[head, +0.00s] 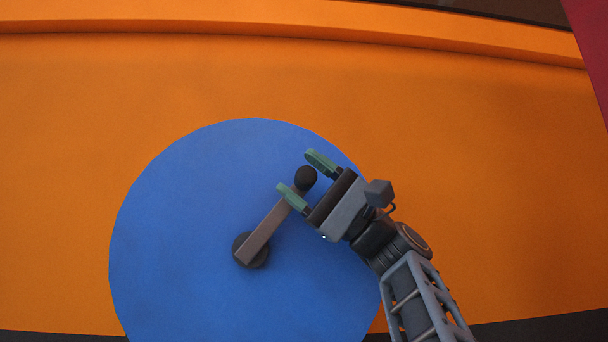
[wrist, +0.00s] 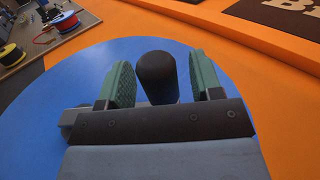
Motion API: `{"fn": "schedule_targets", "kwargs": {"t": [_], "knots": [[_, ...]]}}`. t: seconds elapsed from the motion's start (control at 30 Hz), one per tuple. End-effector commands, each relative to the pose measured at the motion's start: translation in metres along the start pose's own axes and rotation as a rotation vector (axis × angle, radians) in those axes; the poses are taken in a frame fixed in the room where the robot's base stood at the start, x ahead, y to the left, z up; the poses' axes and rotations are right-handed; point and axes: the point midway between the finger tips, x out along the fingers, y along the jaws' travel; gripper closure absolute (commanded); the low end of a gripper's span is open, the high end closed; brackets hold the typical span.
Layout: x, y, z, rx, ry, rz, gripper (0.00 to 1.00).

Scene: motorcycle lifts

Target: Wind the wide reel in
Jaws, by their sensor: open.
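The wide reel (head: 180,230) is a large blue disc in front of an orange panel; it also shows in the wrist view (wrist: 60,85). A grey-brown crank arm (head: 268,228) runs from a dark hub (head: 245,256) near the reel's middle up and right to a black knob handle (head: 306,177). In the wrist view the black handle (wrist: 157,75) stands between the two green fingers. My gripper (head: 306,174) is open, with one finger on each side of the handle. Gaps show between the fingers and the handle. The handle's base is hidden behind the gripper body in the wrist view.
The orange panel (head: 480,150) surrounds the reel, with a raised ledge (head: 300,25) along its top. In the wrist view a grey surface at upper left holds a yellow spool (wrist: 10,55) and a red spool (wrist: 66,21). A dark lettered plate (wrist: 285,18) is at upper right.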

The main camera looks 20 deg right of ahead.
Motion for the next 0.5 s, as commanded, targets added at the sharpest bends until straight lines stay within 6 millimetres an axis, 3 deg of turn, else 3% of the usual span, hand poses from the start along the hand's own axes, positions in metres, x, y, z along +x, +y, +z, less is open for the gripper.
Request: {"fn": "schedule_targets", "kwargs": {"t": [0.17,0.5], "knots": [[-0.0001,0.0001,0.0001,0.000,0.000,0.000,0.41],[-0.0002,0.0001,0.0000,0.000,0.000,0.000,0.73]]}}
